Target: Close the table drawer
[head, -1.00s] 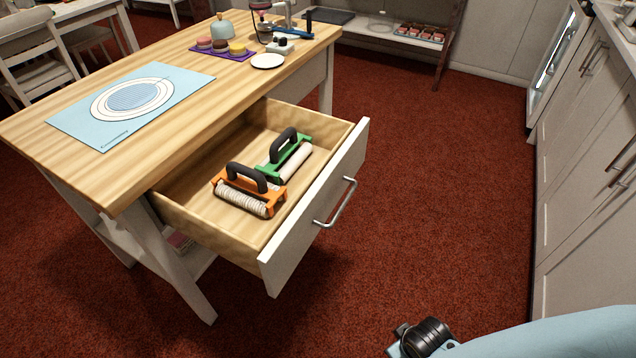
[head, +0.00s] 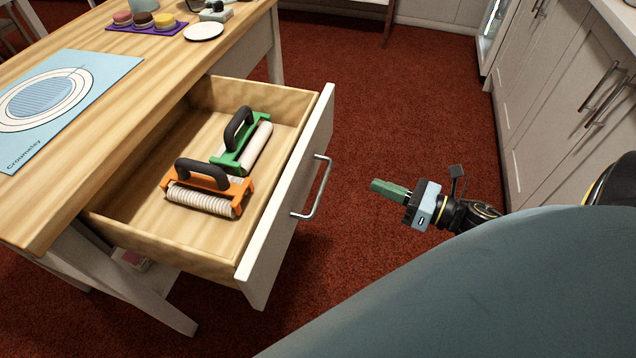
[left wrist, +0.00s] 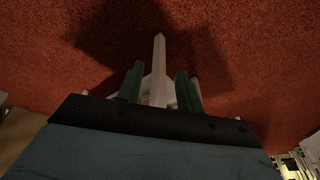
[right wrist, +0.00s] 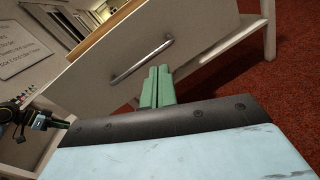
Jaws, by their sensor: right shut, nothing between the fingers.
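The table drawer (head: 283,195) is pulled well out of the wooden table (head: 150,70). Its white front carries a metal handle (head: 318,190), which also shows in the right wrist view (right wrist: 142,60). My right gripper (head: 376,186) is shut and empty, in front of the drawer front and to the right of the handle, with a gap between. In the right wrist view its green fingers (right wrist: 158,72) lie together below the handle. My left gripper is outside the head view; in the left wrist view its fingers (left wrist: 160,88) are apart, with a pale post beyond them.
An orange roller (head: 205,190) and a green roller (head: 242,142) lie inside the drawer. A blue mat (head: 110,70) and a white plate (head: 204,31) are on the tabletop. White cabinets (head: 560,100) stand at the right. Red carpet lies open between table and cabinets.

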